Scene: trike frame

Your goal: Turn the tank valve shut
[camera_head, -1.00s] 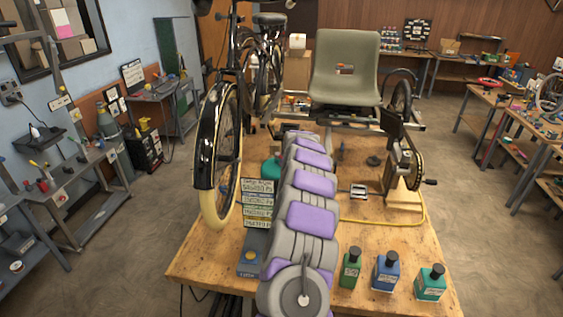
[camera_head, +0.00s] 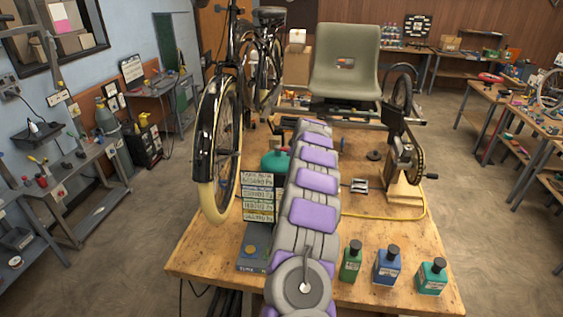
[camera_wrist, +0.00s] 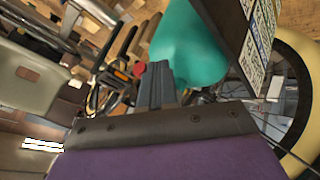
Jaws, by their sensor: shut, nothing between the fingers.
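A teal tank (camera_head: 274,163) stands on the wooden workbench, left of my arm and partly hidden by it. In the wrist view the tank (camera_wrist: 190,45) appears large at upper centre, with a small red knob (camera_wrist: 139,69), likely its valve, at its left. My gripper (camera_wrist: 155,65) shows as two dark fingers held together, with nothing between them. In the picture its tips reach the gap between the red knob and the tank; I cannot tell whether they touch either. In the head view my arm hides the gripper.
A bicycle wheel (camera_head: 222,140) rises at the left. Green (camera_head: 351,262), blue (camera_head: 386,266) and teal (camera_head: 432,277) bottles stand at the bench's front right. A seat (camera_head: 346,65) is behind.

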